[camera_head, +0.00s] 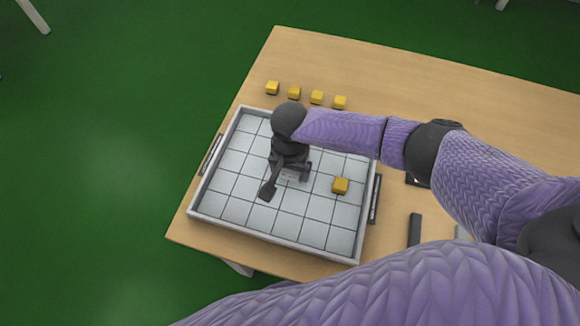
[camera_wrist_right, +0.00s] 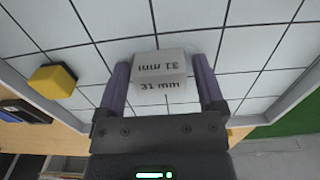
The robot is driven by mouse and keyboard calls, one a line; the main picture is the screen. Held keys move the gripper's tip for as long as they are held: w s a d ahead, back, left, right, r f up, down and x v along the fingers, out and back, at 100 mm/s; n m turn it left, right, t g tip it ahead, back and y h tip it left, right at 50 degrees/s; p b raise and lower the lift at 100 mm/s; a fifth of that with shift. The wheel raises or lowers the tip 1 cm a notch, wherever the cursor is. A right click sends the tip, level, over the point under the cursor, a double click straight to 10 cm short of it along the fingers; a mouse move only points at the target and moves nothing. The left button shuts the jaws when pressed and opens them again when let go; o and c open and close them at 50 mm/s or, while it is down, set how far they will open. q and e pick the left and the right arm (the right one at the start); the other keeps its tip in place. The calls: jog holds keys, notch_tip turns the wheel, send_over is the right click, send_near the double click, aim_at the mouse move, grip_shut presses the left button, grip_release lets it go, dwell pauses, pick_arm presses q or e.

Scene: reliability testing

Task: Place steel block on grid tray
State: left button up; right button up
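The steel block (camera_wrist_right: 160,68), a light grey cuboid marked "31 mm", is in the grid tray (camera_wrist_right: 250,42) and appears to rest on its white tiled floor. My right gripper (camera_wrist_right: 161,75) has one finger on each side of the block, with narrow gaps showing, so it looks open around it. In the head view the right gripper (camera_head: 291,172) is low over the middle of the tray (camera_head: 232,188), with the block partly hidden under it. My left gripper is not in view.
A yellow block (camera_head: 340,185) sits in the tray right of the gripper; it also shows in the wrist view (camera_wrist_right: 53,80). Several yellow blocks (camera_head: 294,92) line the table (camera_head: 420,75) behind the tray. A dark bar (camera_head: 414,230) lies right of the tray. The tray has raised walls.

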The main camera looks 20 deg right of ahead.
jog(key=shift+o, duration=0.4)
notch_tip(320, 180, up, 12)
jog(key=p, duration=0.5)
jog(key=shift+r+p, duration=0.2)
jog(key=shift+p, duration=0.1)
